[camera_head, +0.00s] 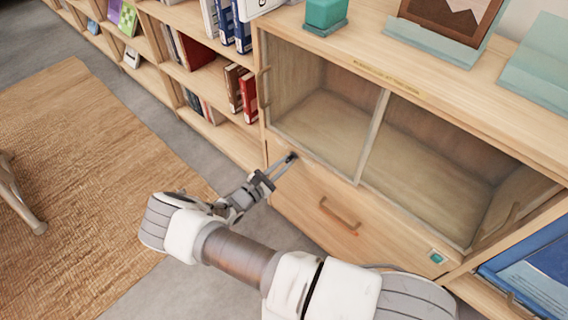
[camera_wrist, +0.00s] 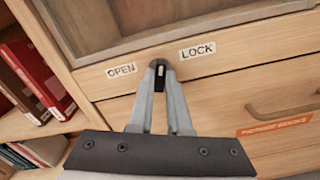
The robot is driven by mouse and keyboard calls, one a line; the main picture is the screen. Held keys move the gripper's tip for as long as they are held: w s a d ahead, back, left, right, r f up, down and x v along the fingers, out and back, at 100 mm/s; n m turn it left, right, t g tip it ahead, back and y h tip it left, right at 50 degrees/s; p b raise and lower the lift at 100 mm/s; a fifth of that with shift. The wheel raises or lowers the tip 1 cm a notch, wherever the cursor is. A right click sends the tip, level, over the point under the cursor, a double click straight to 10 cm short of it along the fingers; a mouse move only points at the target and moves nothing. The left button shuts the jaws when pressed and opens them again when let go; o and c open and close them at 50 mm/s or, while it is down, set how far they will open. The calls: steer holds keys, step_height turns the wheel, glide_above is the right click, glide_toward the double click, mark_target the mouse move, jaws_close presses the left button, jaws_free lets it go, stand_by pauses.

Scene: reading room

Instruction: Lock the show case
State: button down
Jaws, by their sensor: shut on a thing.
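The show case (camera_head: 373,137) is a wooden cabinet with two glass-fronted bays, empty inside, and its doors look shut. Below the left bay is a small dark lock knob (camera_head: 292,156). In the wrist view the knob (camera_wrist: 160,64) sits between an "OPEN" label (camera_wrist: 122,69) on the left and a "LOCK" label (camera_wrist: 197,51) on the right. My gripper (camera_head: 279,169) reaches it from the front left. In the wrist view, my gripper's fingertips (camera_wrist: 161,78) are closed on the knob. The fingers partly hide it, so its exact turn is hard to tell.
A drawer with a wooden handle (camera_head: 340,216) is below the knob. Shelves with red books (camera_head: 247,97) stand to the left. A teal box (camera_head: 325,12) and a framed picture (camera_head: 450,18) are on top. A woven rug (camera_head: 75,170) lies on the open floor.

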steer(key=m, duration=0.4)
steer(key=shift+s+m, duration=0.1)
steer(key=shift+m, duration=0.3)
steer(key=shift+f, duration=0.1)
stand_by(0.3)
steer(key=c, duration=0.9)
jaws_free()
steer(key=shift+o, duration=0.2)
steer(key=shift+a, duration=0.1)
steer(key=p+v, duration=0.2)
steer(key=v, duration=1.5)
steer(key=shift+s, duration=0.2)
